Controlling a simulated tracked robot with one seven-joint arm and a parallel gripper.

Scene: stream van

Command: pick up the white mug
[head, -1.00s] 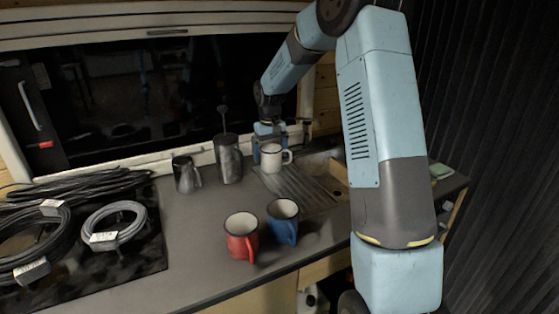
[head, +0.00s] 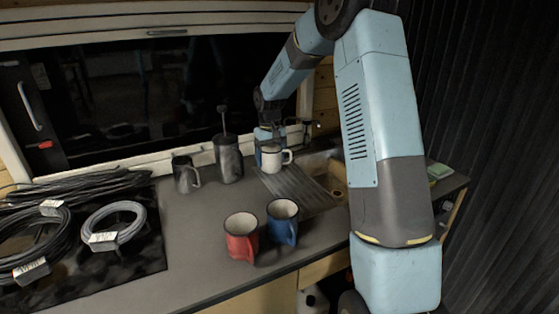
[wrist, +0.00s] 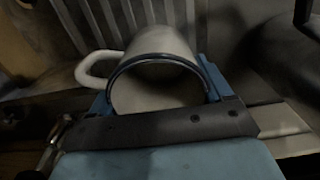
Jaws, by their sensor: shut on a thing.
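The white mug (head: 270,160) has a dark rim and stands upright at the far side of the counter, by the ribbed drainer, with its handle to the right. In the wrist view the white mug (wrist: 158,92) fills the middle, its handle to the left. My gripper (head: 268,134) is at the mug's far side and is shut on it. The fingertips are mostly hidden behind the mug in the head view. I cannot tell whether the mug's base touches the surface.
A red mug (head: 241,238) and a blue mug (head: 283,222) stand at the counter's front. A dark jug (head: 185,175) and a French press (head: 228,158) stand left of the white mug. Coiled cables (head: 113,226) lie on the left. A sink (head: 337,184) is to the right.

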